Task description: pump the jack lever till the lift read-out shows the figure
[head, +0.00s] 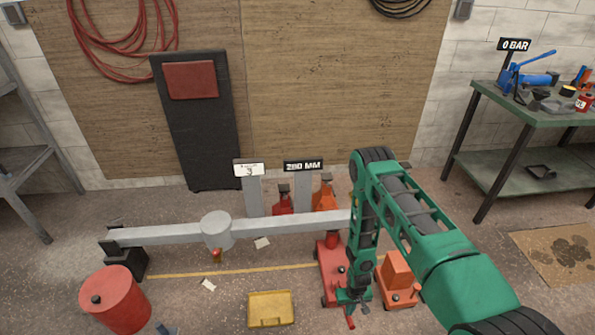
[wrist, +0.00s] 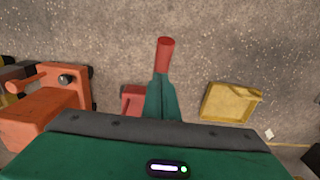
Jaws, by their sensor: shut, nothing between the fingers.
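The red jack (head: 330,277) stands on the floor under the right end of a grey beam (head: 290,223). Its lever has a red grip (head: 350,322), which also shows in the wrist view (wrist: 165,55). My gripper (head: 350,298) is low beside the jack, close to the lever. Its green fingers (wrist: 160,95) are shut and overlap the lever's line in the wrist view; I cannot tell whether they touch it. The lift read-out (head: 303,166) appears to show 280 MM. A white sign (head: 249,169) beside it carries small print I cannot fully read.
An orange-red jack (head: 398,285) stands just right of my gripper. A yellow tray (head: 270,309) lies on the floor to the left. A red drum (head: 122,300) and black stand (head: 130,262) are further left. A green bench (head: 540,115) with a 0 BAR sign is at right.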

